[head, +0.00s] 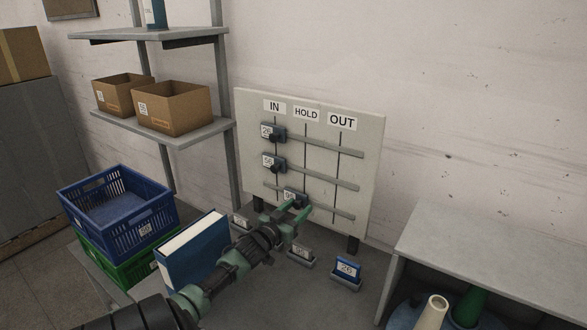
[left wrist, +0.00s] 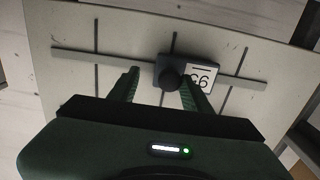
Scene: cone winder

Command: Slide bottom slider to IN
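The white board (head: 368,145) carries three horizontal rails crossed by lines marked IN, HOLD and OUT. The bottom slider (head: 290,194) sits at about the HOLD line, partly hidden by my gripper in the head view. In the left wrist view the bottom slider (left wrist: 203,66) shows its round dark knob and white number label. My left gripper (head: 298,206) is at the bottom slider. In the left wrist view its green fingers (left wrist: 160,80) are apart, with the knob between them, nearer the right finger; contact is unclear. My right gripper is out of view.
The top slider (head: 272,131) and middle slider (head: 272,161) are at IN. Small labelled holders, one with a blue card (head: 347,271), stand below the board. A blue binder (head: 195,250) and blue crate (head: 120,208) are at left; a grey table (head: 490,237) is at right.

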